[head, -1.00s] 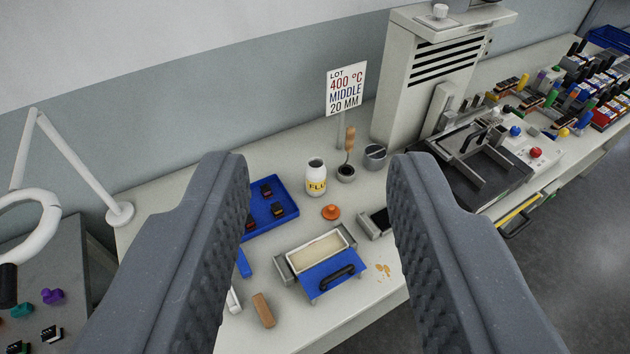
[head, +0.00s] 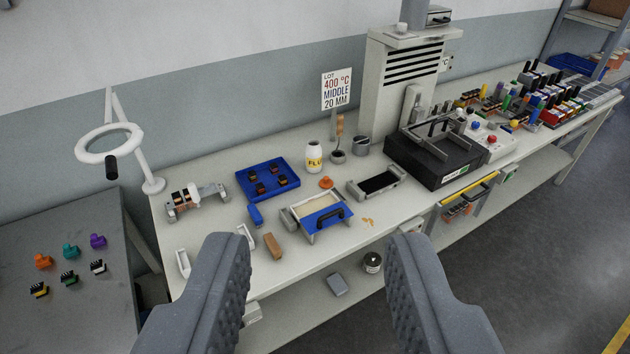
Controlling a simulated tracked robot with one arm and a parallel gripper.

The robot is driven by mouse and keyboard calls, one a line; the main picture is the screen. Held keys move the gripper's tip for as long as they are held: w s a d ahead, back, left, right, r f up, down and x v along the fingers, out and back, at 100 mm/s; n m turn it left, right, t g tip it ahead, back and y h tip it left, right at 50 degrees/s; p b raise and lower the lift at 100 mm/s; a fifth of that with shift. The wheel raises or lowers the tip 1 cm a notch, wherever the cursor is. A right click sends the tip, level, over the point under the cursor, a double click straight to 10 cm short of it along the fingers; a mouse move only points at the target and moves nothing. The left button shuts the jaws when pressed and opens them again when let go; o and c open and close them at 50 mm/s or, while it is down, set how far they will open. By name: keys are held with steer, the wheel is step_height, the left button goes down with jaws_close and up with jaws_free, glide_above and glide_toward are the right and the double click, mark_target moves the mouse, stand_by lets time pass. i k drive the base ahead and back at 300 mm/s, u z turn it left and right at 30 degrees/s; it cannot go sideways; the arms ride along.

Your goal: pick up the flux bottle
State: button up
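The flux bottle (head: 314,158) is a white bottle with a yellow label reading "FLU". It stands upright on the light workbench (head: 215,247), near the wall and left of the sign post. Its top looks open and dark. An orange cap-like piece (head: 326,182) lies on the bench just in front of it. My gripper (head: 318,245) is open and empty, its two grey fingers wide apart at the bottom of the view. The fingers are nearer the camera than the bottle, which shows beyond and between them, untouched.
Close to the bottle are a blue tray (head: 243,184) with dark parts, a pot with a wooden-handled brush (head: 338,154), a grey cup (head: 361,146) and the sign (head: 338,88). A blue-fronted box (head: 325,228) and a dark trough (head: 376,183) stand nearer the front edge.

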mark_target(314, 151)
steer(key=z, duration=0.6)
steer(key=i, duration=1.8)
steer(key=u, duration=0.7)
steer(key=i, duration=0.5)
steer(key=u, duration=0.3)
